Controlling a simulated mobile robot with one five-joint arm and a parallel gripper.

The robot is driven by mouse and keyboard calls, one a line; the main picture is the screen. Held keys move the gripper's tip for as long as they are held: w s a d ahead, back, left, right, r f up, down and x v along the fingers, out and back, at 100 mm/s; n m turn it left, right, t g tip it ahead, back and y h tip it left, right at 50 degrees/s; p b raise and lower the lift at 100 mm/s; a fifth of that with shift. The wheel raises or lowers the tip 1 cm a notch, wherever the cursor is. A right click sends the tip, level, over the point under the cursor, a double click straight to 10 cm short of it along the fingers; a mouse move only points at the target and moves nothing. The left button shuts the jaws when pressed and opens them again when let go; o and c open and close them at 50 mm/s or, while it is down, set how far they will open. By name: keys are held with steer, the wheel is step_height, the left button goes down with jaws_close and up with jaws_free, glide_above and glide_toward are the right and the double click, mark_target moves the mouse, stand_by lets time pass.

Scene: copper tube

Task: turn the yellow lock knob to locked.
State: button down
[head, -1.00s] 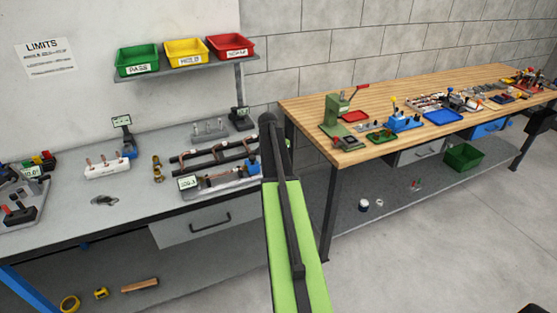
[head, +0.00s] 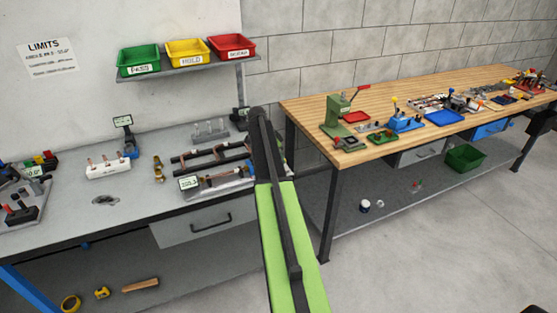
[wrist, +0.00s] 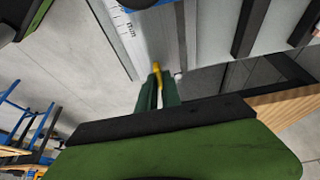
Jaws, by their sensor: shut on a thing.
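The yellow lock knob (wrist: 157,68) shows in the wrist view as a small narrow piece at the tips of my gripper (wrist: 157,88). The dark green fingers are closed on it, one on each side, and cover part of it. It sits beside a grey metal rail with a ruled white scale (wrist: 112,18). I cannot tell from its visible part whether the knob is at locked. In the head view my arm hides both gripper and knob; the measuring fixture (head: 232,183) with a small display stands just left of the arm on the grey bench.
The grey bench (head: 60,215) holds a white block with copper pieces (head: 107,169) and brass fittings (head: 158,170). Green, yellow and red bins (head: 187,52) stand on a shelf above. A wooden bench (head: 300,110) with tools stands at the right.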

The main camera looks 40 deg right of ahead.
steer(key=shift+w+a, duration=0.1)
steer(key=shift+w, duration=0.2)
steer(key=c, duration=1.5)
jaws_free()
steer(key=shift+s, duration=0.1)
steer(key=p+v, duration=1.6)
steer(key=v, duration=0.1)
steer(key=shift+a+r, duration=0.1)
steer(key=shift+r, duration=0.05)
